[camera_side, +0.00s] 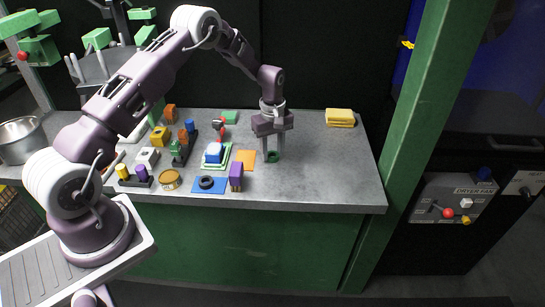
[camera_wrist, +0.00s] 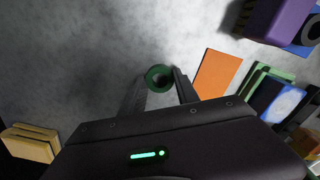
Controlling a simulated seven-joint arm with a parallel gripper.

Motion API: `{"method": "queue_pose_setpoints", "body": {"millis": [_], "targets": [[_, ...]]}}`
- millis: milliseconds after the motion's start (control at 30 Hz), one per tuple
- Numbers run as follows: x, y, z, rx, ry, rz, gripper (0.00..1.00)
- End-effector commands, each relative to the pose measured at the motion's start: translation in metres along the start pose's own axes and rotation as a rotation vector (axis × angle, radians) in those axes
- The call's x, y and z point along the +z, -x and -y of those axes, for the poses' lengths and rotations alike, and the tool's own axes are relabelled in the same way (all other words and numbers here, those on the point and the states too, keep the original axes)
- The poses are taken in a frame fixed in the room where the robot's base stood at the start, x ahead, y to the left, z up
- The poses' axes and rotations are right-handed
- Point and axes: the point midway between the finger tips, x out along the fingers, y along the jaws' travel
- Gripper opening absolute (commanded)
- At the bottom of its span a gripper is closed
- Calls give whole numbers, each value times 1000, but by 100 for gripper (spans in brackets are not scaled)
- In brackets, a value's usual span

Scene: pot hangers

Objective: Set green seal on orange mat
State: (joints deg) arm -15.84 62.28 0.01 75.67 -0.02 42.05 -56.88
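The green seal (camera_wrist: 160,78) is a small dark green ring on the grey counter. It also shows in the side view (camera_side: 273,156), low between my fingers. In the wrist view my gripper (camera_wrist: 161,74) has one finger on each side of the ring. Contact between fingers and ring cannot be made out. The orange mat (camera_wrist: 217,75) lies flat and bare to the right of the ring in the wrist view. In the side view the mat (camera_side: 245,160) is just left of my gripper.
A purple block (camera_side: 236,175) stands near the orange mat. A blue mat (camera_side: 209,185) holds a black ring (camera_side: 206,182).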

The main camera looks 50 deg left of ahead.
Motion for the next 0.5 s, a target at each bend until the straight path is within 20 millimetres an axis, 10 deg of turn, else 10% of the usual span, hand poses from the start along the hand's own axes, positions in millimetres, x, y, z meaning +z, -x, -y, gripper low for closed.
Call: {"method": "queue_pose_setpoints", "body": {"millis": [333,500], "targets": [[0,3,0,1,0,-1,0],[-1,38,-1,4,-1,-4,0]]}}
